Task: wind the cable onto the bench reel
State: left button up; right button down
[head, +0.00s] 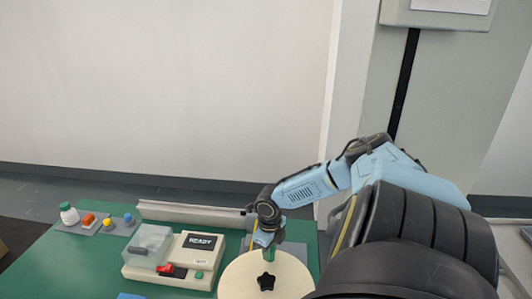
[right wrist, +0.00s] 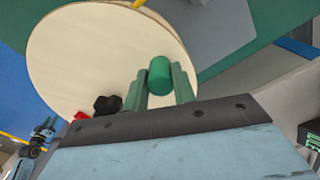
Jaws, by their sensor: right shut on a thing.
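The bench reel (head: 235,285) is a pale cream disc with a black star knob (head: 266,281) at its middle, at the bottom of the head view. Its face also fills the upper left of the right wrist view (right wrist: 85,55). My right gripper (head: 268,243) is over the reel's far side. In the right wrist view its two green fingers (right wrist: 160,82) are shut on a green cylindrical handle (right wrist: 159,68) by the disc's edge. A small dark gripper with greenish fingers, apparently my left one (right wrist: 45,130), shows at the lower left there; its jaws are too small to judge. I cannot make out the cable clearly.
Left of the reel stands a cream machine (head: 200,243) with a READY display, clear cover (head: 150,244), red switch and green button. A grey rail (head: 190,212) runs along the back.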

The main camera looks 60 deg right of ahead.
dwell(0.3)
jog(key=c, duration=1.1)
grip_release()
jog(key=shift+w, duration=0.1)
jog(key=shift+c, duration=0.2)
notch_tip(320, 180, up, 13)
jog(key=shift+r, duration=0.2)
jog(key=shift+a, duration=0.1)
